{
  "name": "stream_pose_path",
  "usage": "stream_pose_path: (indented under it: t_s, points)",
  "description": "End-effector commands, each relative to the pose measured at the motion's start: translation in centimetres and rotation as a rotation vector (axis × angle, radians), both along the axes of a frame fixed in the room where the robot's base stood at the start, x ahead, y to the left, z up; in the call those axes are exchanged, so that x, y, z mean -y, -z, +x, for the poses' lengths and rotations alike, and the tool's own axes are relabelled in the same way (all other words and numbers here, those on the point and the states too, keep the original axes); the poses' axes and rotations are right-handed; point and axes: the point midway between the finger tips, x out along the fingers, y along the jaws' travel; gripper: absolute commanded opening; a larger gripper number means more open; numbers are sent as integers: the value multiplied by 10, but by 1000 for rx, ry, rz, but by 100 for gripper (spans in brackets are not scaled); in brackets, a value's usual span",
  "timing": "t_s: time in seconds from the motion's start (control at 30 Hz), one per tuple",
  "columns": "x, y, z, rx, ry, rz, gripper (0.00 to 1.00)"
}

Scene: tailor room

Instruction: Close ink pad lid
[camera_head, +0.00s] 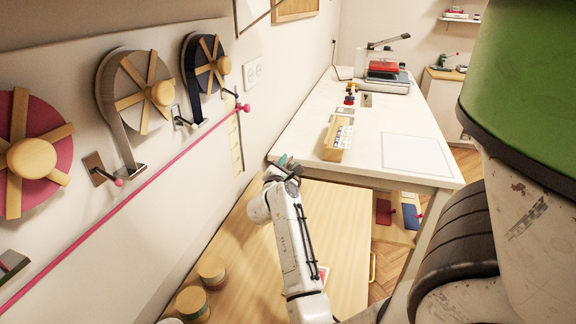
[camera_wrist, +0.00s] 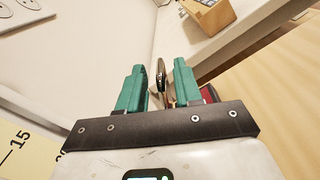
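My gripper (camera_head: 283,166) is at the near left corner of the white table, above the wooden table. In the wrist view its two teal fingers (camera_wrist: 158,84) stand apart, with a clear gap. A thin dark rounded piece (camera_wrist: 161,74), upright and seen nearly edge-on, shows between the fingers, apart from the left one. It may be the raised ink pad lid; I cannot tell for sure. A red patch with a dark edge (camera_wrist: 209,94) shows behind the right finger and may be part of the ink pad. My gripper hides this area in the head view.
The white table (camera_head: 392,115) holds a wooden stamp box (camera_head: 332,140). The wooden table (camera_head: 240,265) carries round wooden-topped containers (camera_head: 211,270) at left. Ribbon reels (camera_head: 140,92) hang on the left wall. Red (camera_head: 384,212) and blue (camera_head: 411,217) pads lie beneath the white table.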

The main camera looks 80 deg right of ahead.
Motion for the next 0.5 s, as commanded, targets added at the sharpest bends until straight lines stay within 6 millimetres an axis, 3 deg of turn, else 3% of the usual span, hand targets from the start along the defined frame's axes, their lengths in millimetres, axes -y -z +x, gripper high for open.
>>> stream_pose_path:
  t_s: [0.17,0.5]
  points:
    - [-7,0,1,-1,-1,0,34]
    - [-68,1,8,-3,-5,-1,34]
